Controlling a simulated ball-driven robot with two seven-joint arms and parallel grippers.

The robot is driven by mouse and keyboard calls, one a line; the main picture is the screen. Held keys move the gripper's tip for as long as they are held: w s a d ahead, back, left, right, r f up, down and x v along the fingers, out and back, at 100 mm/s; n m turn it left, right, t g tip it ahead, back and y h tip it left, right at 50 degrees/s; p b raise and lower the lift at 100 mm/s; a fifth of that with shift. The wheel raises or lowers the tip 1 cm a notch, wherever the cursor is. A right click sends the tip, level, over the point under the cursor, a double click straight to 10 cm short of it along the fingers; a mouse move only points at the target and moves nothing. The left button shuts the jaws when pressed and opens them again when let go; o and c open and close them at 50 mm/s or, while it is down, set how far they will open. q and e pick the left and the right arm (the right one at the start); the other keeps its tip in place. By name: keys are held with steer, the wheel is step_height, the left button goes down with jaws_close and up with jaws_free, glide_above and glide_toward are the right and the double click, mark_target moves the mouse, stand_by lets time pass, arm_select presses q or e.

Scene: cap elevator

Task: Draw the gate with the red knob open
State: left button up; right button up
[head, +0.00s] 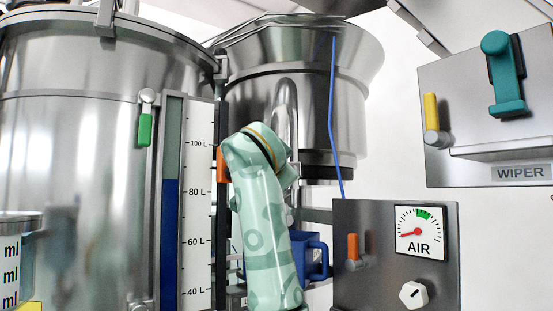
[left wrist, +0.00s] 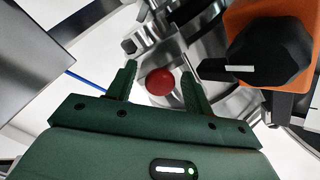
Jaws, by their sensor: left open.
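The red knob (left wrist: 160,82) is a round ball in the left wrist view, in front of metal fittings. My left gripper (left wrist: 159,72) is dark green and open. Its two fingers stand on either side of the knob, with a visible gap on each side. I cannot tell how deep the knob lies between the fingers. Which metal part is the gate is not clear. In the head view my green left arm stands in the middle, and its gripper and the red knob are hidden. My right gripper is not in view.
A black knob (left wrist: 268,50) on an orange block sits close right of the fingers. A large tank (head: 70,150) and level scale (head: 198,205) stand left. A steel hopper (head: 335,75) is behind. The AIR panel (head: 385,288) and WIPER panel (head: 455,90) are right.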

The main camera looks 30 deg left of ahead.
arm_select(q)
steer(key=shift+w+a, duration=0.15)
steer(key=shift+w, duration=0.1)
jaws_close()
steer(key=shift+s+d+b, duration=0.25)
steer(key=shift+s+b, duration=0.15)
steer(key=shift+s, duration=0.2)
jaws_free()
steer(key=shift+w+f, duration=0.1)
steer(key=shift+w, duration=0.1)
steer(key=b+v, duration=0.6)
steer(key=v, duration=1)
